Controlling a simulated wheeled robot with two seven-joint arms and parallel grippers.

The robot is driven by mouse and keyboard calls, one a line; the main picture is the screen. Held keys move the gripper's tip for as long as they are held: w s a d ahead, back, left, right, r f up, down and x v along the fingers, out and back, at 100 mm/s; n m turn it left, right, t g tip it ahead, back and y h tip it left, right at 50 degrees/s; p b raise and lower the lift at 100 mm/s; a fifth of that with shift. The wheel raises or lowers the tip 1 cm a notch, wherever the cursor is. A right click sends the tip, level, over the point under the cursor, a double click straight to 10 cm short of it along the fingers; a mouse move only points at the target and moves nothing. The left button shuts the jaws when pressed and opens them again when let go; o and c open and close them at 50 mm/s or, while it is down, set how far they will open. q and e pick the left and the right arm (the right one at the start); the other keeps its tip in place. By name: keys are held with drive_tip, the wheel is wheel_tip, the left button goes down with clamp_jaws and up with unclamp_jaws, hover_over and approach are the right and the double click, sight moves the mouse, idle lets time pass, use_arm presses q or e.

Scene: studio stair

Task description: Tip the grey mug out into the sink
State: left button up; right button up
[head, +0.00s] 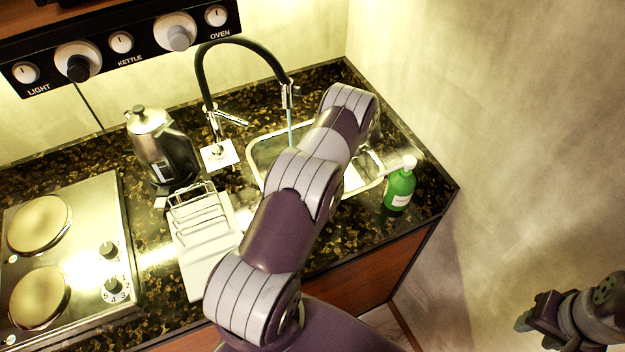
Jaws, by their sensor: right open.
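The sink (256,155) is a steel basin set in the dark speckled counter. A large part of it is hidden behind my arm, which reaches over it from the bottom middle. I see no grey mug; the covered part of the sink cannot be seen into. My left gripper is not visible. My right gripper (532,319) is at the lower right edge, open with nothing seen between its fingers, well away from the sink and in front of the plain wall.
A black hose tap (203,78) arches over the sink. A green soap bottle (399,188) stands at its right. A metal kettle (165,150), a wire dish rack (196,212) and a two-plate hob (85,234) are to the left. Free space lies right of the counter.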

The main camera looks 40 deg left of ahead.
use_arm(q)
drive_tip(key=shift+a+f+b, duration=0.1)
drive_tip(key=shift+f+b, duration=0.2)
drive_tip(key=shift+b, duration=0.25)
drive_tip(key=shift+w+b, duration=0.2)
drive_tip(key=shift+b, duration=0.15)
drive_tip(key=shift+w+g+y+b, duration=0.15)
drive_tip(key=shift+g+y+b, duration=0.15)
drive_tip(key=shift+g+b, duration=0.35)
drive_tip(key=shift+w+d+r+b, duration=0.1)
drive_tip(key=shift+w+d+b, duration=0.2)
drive_tip(key=shift+b, duration=1.05)
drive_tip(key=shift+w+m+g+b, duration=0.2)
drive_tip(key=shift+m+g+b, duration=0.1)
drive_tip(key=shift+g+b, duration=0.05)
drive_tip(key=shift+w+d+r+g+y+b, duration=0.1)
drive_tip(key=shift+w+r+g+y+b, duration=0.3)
drive_tip(key=shift+b, duration=1.05)
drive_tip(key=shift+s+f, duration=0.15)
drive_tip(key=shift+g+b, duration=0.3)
drive_tip(key=shift+b, duration=0.3)
